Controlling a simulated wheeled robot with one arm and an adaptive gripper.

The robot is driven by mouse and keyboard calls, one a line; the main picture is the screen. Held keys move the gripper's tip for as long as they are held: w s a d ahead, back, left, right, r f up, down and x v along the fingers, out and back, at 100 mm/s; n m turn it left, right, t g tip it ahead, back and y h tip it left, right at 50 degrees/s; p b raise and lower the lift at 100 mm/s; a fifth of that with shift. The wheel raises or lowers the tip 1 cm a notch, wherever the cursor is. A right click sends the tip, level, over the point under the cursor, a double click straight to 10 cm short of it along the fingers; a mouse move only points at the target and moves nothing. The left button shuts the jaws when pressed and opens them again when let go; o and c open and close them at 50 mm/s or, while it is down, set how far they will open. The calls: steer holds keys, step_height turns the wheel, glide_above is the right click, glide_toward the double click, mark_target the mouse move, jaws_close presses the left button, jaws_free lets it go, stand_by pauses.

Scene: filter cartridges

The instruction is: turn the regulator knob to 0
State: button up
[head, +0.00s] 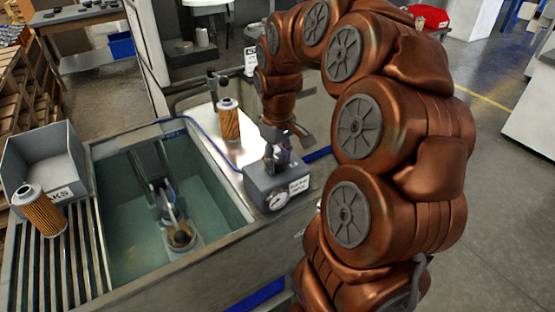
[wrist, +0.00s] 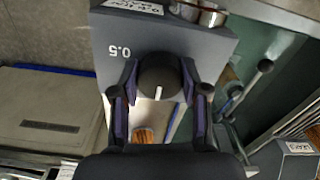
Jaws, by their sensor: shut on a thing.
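The regulator is a grey box (head: 262,190) on the tank's near right edge, with a round gauge (head: 276,200) and a white label on its front. Its dark round knob (wrist: 160,76) sits between the two fingers of my gripper (wrist: 159,82), which is shut on it. A white pointer line on the knob points toward the bottom of the wrist view. A "0.5" mark (wrist: 119,52), upside down, shows on the box face left of the knob; no 0 mark is visible. In the head view my gripper (head: 279,155) comes down on the box from above and hides most of the knob.
A water-filled tank (head: 95,170) lies left of the regulator, with a fixture (head: 181,238) inside. One orange filter cartridge (head: 229,122) stands on the metal surface behind; another (head: 44,214) stands on the slatted rack beside a grey bin (head: 40,160).

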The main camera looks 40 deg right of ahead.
mark_target(277, 159)
steer(key=o, duration=1.1)
steer(key=shift+o, duration=0.2)
steer(key=shift+r, duration=0.15)
step_height(277, 159, up, 12)
steer(key=s+a+f+p, duration=0.2)
steer(key=s+a+p, duration=0.2)
steer(key=s+a, duration=0.65)
steer(key=s+a+f+g+p, duration=0.1)
steer(key=s+a+f, duration=0.1)
steer(key=s, duration=0.4)
steer(key=s+a+f+m+p, duration=0.1)
steer(key=s+a+f+p, duration=0.1)
steer(key=s+a, duration=0.3)
steer(key=shift+s+a+f+g, duration=0.2)
steer(key=shift+s+f+g, duration=0.15)
steer(key=shift+s, duration=0.35)
